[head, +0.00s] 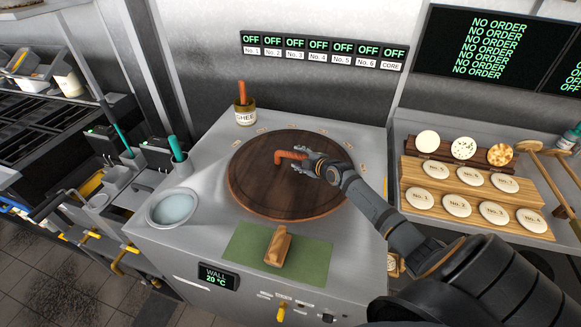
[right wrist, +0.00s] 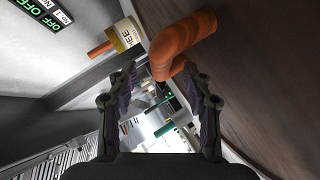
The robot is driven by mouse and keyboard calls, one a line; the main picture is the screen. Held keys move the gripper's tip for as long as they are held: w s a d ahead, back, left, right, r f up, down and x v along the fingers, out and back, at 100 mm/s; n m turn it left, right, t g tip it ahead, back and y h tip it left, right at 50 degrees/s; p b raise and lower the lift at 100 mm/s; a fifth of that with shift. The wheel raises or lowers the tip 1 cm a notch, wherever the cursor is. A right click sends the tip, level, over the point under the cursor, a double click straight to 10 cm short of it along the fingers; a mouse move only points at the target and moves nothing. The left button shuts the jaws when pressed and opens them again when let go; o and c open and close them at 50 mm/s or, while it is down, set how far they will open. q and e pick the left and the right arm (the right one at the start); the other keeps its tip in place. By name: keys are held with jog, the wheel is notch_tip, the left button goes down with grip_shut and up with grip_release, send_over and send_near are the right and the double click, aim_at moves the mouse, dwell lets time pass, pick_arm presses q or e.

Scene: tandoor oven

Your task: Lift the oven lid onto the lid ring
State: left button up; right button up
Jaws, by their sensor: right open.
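The oven lid (head: 260,185) is a round dark brown wooden disc lying flat on the oven's grey top. Its orange-brown handle (head: 288,155) rises from the middle of the lid. My right gripper (head: 308,166) is over the lid beside the handle, reaching in from the right. In the right wrist view the gripper (right wrist: 162,75) is open. The bent handle (right wrist: 184,42) stands just past the fingertips, nearer the right finger, and is not clamped. The lid (right wrist: 260,80) fills the right side there. I cannot make out a lid ring. My left gripper is out of view.
A ghee jar (head: 245,116) with an orange-brown handle stands behind the lid. A green mat (head: 310,262) with a wooden block (head: 278,246) lies in front. Boards (head: 440,172) with labelled discs are at the right.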

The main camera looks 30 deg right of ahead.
aim_at(295, 155)
jog(key=x, duration=0.4)
jog(key=shift+w+a+f, duration=0.15)
jog(key=shift+w, duration=0.15)
jog(key=shift+s, duration=0.15)
jog(key=shift+c, duration=0.2)
jog(key=shift+s, duration=0.1)
jog(key=shift+c, duration=1.2)
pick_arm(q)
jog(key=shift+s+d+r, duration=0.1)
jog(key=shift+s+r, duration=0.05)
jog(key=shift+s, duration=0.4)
pick_arm(e)
grip_shut()
jog(key=shift+w+r, duration=0.2)
jog(key=shift+r, duration=0.05)
